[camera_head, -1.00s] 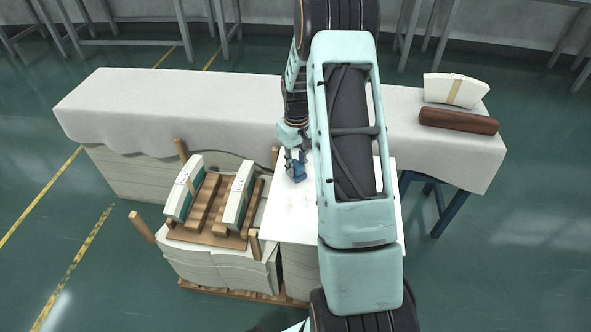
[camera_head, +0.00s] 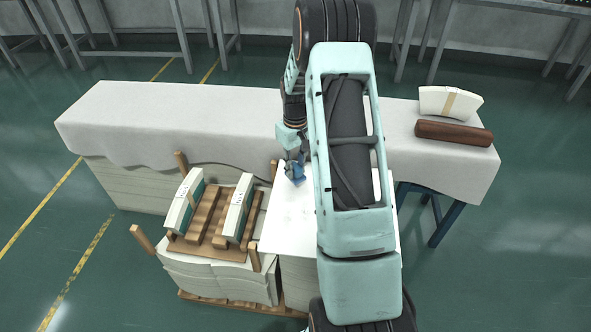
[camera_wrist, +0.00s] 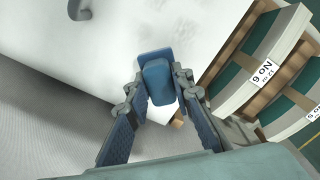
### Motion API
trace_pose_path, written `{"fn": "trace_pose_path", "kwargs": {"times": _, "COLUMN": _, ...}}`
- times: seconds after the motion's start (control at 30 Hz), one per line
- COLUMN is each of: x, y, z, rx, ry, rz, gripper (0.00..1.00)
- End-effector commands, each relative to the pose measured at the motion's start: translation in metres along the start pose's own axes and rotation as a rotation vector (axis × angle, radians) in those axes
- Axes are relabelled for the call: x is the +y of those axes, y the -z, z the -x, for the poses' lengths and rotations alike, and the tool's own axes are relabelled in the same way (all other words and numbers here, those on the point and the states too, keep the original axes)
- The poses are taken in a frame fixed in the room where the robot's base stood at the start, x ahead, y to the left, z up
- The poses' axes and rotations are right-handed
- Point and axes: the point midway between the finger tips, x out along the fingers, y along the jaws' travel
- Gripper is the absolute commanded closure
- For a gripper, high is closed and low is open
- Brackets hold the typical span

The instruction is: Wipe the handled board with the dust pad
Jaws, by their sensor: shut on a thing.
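The handled board (camera_head: 285,225) is a white flat panel in the middle of the head view, partly hidden by my arm. In the wrist view its white surface (camera_wrist: 110,45) fills the upper left, with a grey handle (camera_wrist: 80,9) at the top edge. My gripper (camera_head: 293,158) is over the board's far left part. In the wrist view my gripper (camera_wrist: 158,88) is shut on the blue dust pad (camera_wrist: 156,70), which sits between the fingertips near the board's edge. The pad (camera_head: 296,174) also shows in the head view. I cannot tell whether it touches the board.
A crate (camera_head: 205,240) with wooden slats and white-green curved stacks stands left of the board. A long cloth-covered table (camera_head: 170,115) runs behind. A brown roll (camera_head: 453,134) and a strapped white stack (camera_head: 450,103) lie at its right end. Green floor is open on both sides.

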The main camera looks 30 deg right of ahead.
Motion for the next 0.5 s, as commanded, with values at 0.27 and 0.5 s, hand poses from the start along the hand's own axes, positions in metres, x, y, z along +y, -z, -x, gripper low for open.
{"fn": "trace_pose_path", "kwargs": {"times": 0.27, "x": 0.0, "y": 0.0, "z": 0.026, "rx": -0.001, "ry": 0.001, "rz": 0.0, "gripper": 0.98}}
{"fn": "trace_pose_path", "kwargs": {"times": 0.5, "x": 0.0, "y": 0.0, "z": 0.025, "rx": -0.001, "ry": 0.001, "rz": 0.0, "gripper": 0.98}}
